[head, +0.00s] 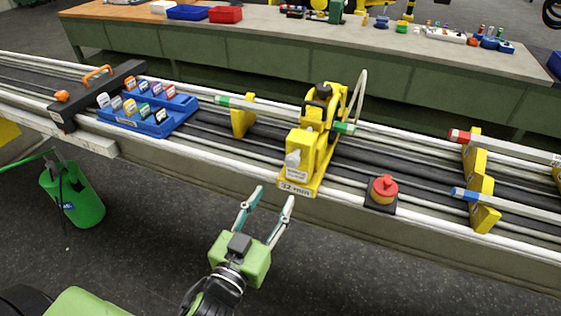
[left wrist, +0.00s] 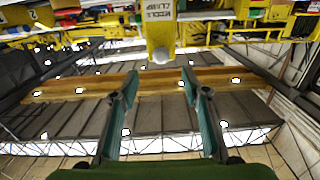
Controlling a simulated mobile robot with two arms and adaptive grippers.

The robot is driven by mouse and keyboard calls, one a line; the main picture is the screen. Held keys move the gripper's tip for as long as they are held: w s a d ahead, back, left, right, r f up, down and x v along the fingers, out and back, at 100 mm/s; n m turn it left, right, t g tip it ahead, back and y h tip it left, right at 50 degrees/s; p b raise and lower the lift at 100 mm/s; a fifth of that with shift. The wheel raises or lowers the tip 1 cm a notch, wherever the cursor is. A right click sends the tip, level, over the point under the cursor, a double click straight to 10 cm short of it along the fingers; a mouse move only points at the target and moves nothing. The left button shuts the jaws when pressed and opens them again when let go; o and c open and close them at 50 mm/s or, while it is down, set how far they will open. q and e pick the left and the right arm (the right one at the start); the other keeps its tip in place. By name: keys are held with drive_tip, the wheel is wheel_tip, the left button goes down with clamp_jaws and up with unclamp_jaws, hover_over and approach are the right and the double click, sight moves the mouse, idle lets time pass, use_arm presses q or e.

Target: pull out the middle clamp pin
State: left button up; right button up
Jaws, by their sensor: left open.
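The yellow middle clamp (head: 325,140) stands on the rails at the centre of the head view. A pale round-ended pin (head: 292,158) shows on its near side above a small label. In the left wrist view the clamp's labelled yellow part (left wrist: 160,28) is at top centre, upside down, with the pin's pale round end (left wrist: 161,55) below the label. My left gripper (head: 274,196) is open and empty, in front of the clamp and apart from it. In the left wrist view its fingertips (left wrist: 158,76) are spread just below the pin. My right gripper is out of view.
A red button (head: 383,187) sits on the rail right of the clamp. Yellow supports (head: 482,190) hold coloured-end tubes farther right. A blue tray (head: 150,118) of labelled parts and a black bar with an orange handle (head: 97,75) lie left. The floor before the rail is clear around my gripper.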

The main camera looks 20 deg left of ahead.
sight(291, 163)
use_arm(q)
drive_tip(key=w+p, duration=0.1)
drive_tip(key=w, duration=0.3)
drive_tip(key=w+p, duration=0.1)
drive_tip(key=w, duration=0.3)
drive_tip(key=w+r+p, duration=0.1)
drive_tip(key=w, duration=0.3)
drive_tip(key=shift+w+d+p, duration=0.15)
drive_tip(key=shift+p, duration=0.25)
drive_tip(key=shift+w+f, duration=0.15)
drive_tip(key=shift+w, duration=0.6)
clamp_jaws()
